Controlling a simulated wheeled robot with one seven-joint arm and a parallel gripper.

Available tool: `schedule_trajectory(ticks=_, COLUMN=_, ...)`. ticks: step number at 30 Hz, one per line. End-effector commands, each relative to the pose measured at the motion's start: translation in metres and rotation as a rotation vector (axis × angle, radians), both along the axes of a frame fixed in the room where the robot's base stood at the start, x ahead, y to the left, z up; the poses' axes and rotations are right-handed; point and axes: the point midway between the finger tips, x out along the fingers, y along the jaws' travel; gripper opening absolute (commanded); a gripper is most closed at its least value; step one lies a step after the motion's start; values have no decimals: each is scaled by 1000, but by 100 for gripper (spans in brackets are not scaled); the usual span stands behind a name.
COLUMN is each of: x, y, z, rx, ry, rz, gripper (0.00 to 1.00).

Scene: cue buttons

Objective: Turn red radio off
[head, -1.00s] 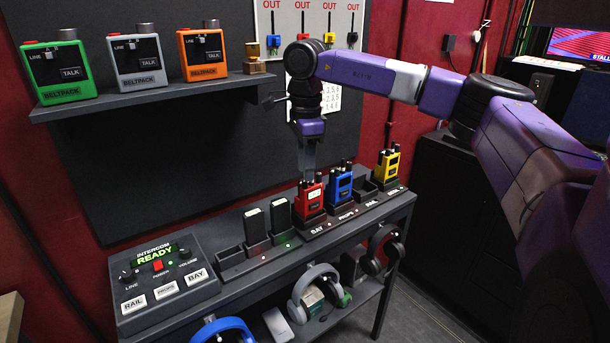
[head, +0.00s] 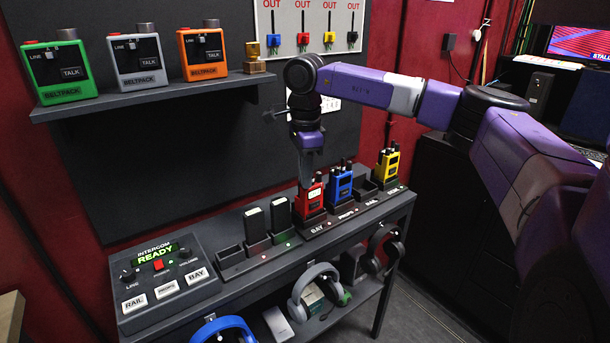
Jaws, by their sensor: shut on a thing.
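The red radio (head: 309,203) stands upright in its charger slot on the dark shelf, left of the blue radio (head: 339,187). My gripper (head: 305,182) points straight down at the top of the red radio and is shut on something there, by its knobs. The fingertips are small and partly merge with the radio's top, so the exact part held is hard to make out. The red radio's knob markings are too small to read.
A yellow radio (head: 387,168) stands further right, past an empty slot. Dark battery packs (head: 255,224) sit to the left, with the intercom panel (head: 165,275) beyond. Beltpacks stand on the upper shelf (head: 150,98). Headsets (head: 315,290) hang below.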

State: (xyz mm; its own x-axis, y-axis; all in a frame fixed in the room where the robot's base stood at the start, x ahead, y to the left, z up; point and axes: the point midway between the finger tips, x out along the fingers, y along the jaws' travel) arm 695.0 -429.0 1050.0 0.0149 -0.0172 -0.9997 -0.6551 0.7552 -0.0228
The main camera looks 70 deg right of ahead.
Motion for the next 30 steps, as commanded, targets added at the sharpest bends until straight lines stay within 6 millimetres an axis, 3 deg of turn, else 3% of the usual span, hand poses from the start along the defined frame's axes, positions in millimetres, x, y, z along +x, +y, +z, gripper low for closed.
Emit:
schedule_trajectory(ticks=8, x=0, y=-1, z=0, rx=-1, ry=-1, rz=74, gripper=0)
schedule_trajectory(ticks=30, x=0, y=-1, z=0, rx=-1, ry=0, rz=580, gripper=0)
